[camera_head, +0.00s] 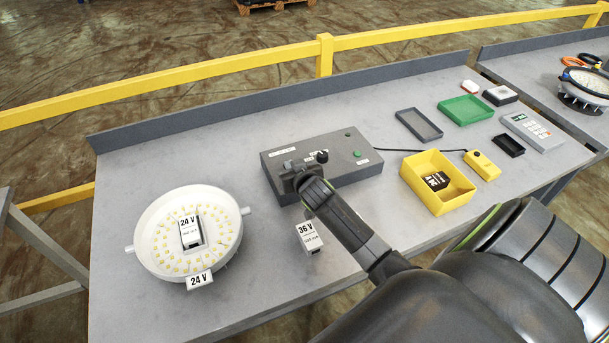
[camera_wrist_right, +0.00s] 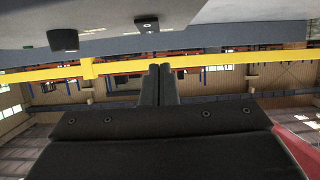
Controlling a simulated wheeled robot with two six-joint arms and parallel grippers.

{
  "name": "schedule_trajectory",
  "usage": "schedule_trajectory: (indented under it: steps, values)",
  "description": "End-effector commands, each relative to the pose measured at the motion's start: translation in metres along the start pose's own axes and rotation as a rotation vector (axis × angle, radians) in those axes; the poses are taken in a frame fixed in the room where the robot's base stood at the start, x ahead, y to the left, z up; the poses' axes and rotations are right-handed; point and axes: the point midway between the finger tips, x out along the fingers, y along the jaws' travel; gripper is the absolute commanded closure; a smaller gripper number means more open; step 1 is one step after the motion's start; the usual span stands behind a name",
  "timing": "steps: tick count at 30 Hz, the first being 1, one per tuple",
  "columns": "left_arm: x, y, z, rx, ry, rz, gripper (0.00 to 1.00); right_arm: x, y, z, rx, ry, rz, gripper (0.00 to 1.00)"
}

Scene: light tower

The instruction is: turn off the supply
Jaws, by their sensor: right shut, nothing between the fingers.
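The supply (camera_head: 345,165) is a dark grey box with white labels near the middle of the table. A black knob or switch (camera_head: 321,156) stands on its top, with green round parts on the right side of the box. My right gripper (camera_head: 288,165) is over the left part of the box, left of the black knob, and hides part of the top. Its fingers are shut and empty, and show together in the wrist view (camera_wrist_right: 158,85). Whether they touch the box cannot be told. The switch's position is too small to read. My left gripper is not in view.
A white round lamp (camera_head: 150,235) with a 24 V module (camera_head: 190,232) stands at left. A 36 V module (camera_head: 309,237) lies just below the box. A yellow bin (camera_head: 463,197), a green tray (camera_head: 465,109) and a yellow device (camera_head: 482,165) are at right.

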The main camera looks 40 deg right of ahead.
Motion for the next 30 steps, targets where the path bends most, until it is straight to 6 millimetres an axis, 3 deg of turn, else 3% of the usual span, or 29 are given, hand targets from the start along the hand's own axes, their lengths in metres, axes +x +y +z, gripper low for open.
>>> schedule_trajectory:
  steps: [2,5,19,30]
  values:
    - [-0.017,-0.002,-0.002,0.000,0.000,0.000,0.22,-0.004,0.000,-0.019,-0.002,0.001,-0.001,1.00]
    - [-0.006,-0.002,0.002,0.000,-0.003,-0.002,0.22,-0.014,0.000,-0.006,-0.002,-0.001,-0.002,1.00]
    - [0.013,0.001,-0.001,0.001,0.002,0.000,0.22,-0.081,0.000,0.012,-0.001,0.000,-0.003,1.00]
    - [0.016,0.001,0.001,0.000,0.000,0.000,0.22,-0.098,0.000,0.015,-0.001,-0.001,-0.002,1.00]
